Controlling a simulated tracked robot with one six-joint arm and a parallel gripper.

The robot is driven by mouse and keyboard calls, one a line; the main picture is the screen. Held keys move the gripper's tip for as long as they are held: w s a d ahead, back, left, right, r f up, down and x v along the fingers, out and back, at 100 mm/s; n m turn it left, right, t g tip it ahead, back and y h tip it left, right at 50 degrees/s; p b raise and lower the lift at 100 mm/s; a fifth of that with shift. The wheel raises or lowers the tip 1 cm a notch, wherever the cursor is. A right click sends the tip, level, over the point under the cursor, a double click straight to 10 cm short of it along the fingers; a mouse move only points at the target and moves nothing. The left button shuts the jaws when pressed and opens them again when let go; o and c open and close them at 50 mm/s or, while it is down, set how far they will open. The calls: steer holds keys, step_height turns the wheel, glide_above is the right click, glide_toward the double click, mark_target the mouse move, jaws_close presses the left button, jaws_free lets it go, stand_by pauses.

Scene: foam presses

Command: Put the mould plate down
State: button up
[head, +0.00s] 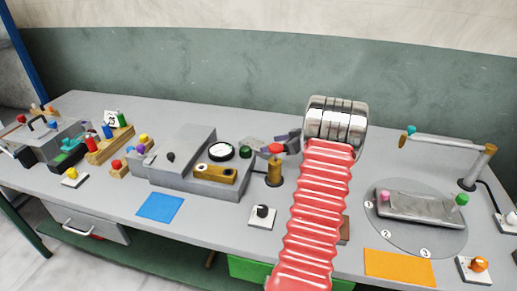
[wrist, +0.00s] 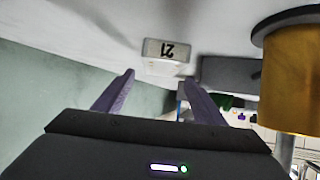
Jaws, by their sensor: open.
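My gripper (head: 256,146) is in the middle of the bench, low beside the grey press. In the wrist view its two purple fingers (wrist: 160,88) stand apart with nothing held between them. A grey metal plate (head: 420,207) with a pink and a green knob lies on the round numbered disc (head: 400,240) at right, far from my gripper. A brass block (head: 215,173) with a round hole sits on the front of the grey press (head: 185,160). I cannot tell for sure which of these is the mould plate.
A brass post (head: 274,172) with a red top stands close to my gripper; it looms in the wrist view (wrist: 290,80). A blue mat (head: 160,207) and an orange mat (head: 399,268) lie bare at the front edge.

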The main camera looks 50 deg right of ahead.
mark_target(258, 144)
steer(key=shift+x, duration=1.7)
steer(key=shift+w, duration=0.1)
steer(key=shift+x, duration=2.5)
steer(key=shift+a+r, duration=0.1)
steer(key=shift+a, duration=0.05)
steer(key=shift+c, duration=0.5)
steer(key=c, duration=1.2)
steer(key=shift+r, duration=0.1)
steer(key=shift+c, duration=0.7)
step_height(258, 144, up, 10)
steer(key=shift+f, duration=0.1)
